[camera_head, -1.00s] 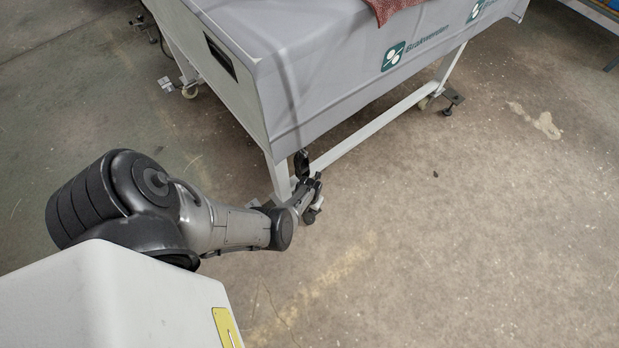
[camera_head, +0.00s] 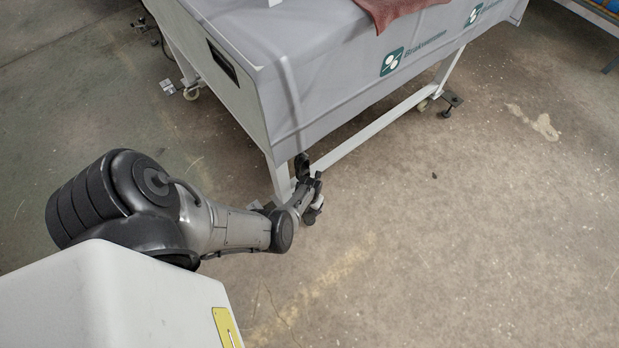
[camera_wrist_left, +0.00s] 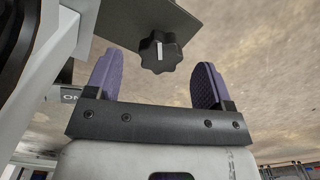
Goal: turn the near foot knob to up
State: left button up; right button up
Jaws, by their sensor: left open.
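The near foot knob (camera_wrist_left: 159,52) is a black lobed knob with a white mark across its face. In the left wrist view it sits under a dark plate (camera_wrist_left: 150,22) on the machine's leg. My left gripper (camera_wrist_left: 158,80) is open, with its two purple fingers either side of the knob's line and the knob apart from both. In the head view my left gripper (camera_head: 312,200) is low beside the near leg of the covered machine (camera_head: 310,60), and the knob itself is hidden there. My right gripper is not in view.
The machine's white leg (camera_head: 281,182) stands close to the left of my gripper, and a low white rail (camera_head: 370,132) runs back right. A caster and foot (camera_head: 447,103) stand at the far leg.

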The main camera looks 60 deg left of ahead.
pick_arm(q)
notch_tip(320, 180, up, 12)
jog(key=p, duration=0.7)
jog(key=shift+f+p, duration=0.2)
jog(key=shift+p, duration=0.15)
